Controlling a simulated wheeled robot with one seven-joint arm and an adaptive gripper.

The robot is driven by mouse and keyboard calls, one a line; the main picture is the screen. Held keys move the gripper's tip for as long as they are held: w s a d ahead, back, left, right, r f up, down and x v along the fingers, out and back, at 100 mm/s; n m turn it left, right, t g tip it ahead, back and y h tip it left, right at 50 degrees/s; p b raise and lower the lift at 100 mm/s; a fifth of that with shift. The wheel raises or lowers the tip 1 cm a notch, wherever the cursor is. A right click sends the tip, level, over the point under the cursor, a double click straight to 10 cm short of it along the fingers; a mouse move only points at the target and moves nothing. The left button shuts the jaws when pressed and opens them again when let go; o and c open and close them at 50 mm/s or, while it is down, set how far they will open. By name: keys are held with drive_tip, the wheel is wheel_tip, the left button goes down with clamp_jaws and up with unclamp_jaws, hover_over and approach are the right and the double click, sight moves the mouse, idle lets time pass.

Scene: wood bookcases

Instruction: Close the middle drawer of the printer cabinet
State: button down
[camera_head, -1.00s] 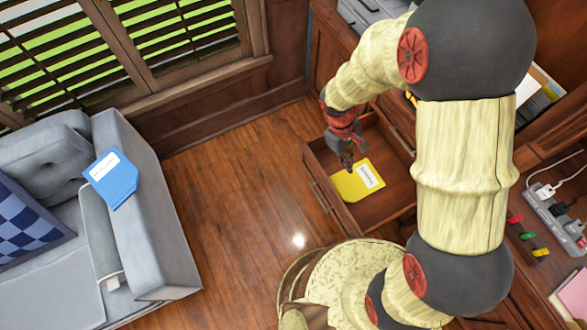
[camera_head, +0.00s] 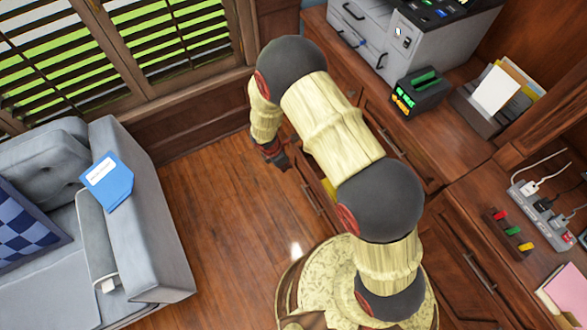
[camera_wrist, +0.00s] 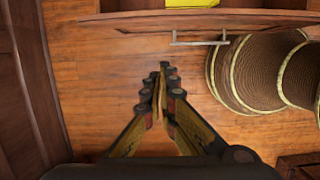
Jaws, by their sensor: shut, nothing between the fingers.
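The drawer (camera_head: 305,172) of the wood cabinet stands pulled out, partly hidden behind my arm in the head view. Its bar handle (camera_head: 313,200) faces the open floor. A bit of a yellow folder (camera_head: 329,188) shows inside it. In the wrist view, the drawer's front rim (camera_wrist: 210,19), handle (camera_wrist: 200,41) and yellow folder (camera_wrist: 192,3) are at the top. My gripper (camera_head: 273,158) is shut and empty, outside the drawer on its front side, above the floor. Its fingertips (camera_wrist: 164,68) point toward the drawer front and look apart from it.
The printer (camera_head: 425,30) stands on the cabinet top at the back. A grey sofa (camera_head: 150,240) with a blue folder (camera_head: 108,181) is at left. Bare wood floor (camera_head: 215,200) lies between sofa and drawer. My round base is close to the drawer's near side.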

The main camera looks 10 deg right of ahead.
drive_tip(key=w+d+f+b, duration=0.2)
drive_tip(key=d+f+b, duration=0.2)
drive_tip(key=f, duration=0.5)
drive_tip(key=shift+d+f, duration=0.25)
drive_tip(key=shift+d, duration=0.85)
drive_tip(key=shift+d, duration=0.1)
drive_tip(key=w+d+p, duration=0.3)
drive_tip(key=w+d, duration=0.1)
drive_tip(key=d, duration=0.9)
drive_tip(key=w+d+p, duration=0.3)
drive_tip(key=w+d, duration=0.1)
drive_tip(key=d, duration=1)
drive_tip(key=shift+w+p, duration=0.35)
drive_tip(key=shift+p, duration=0.05)
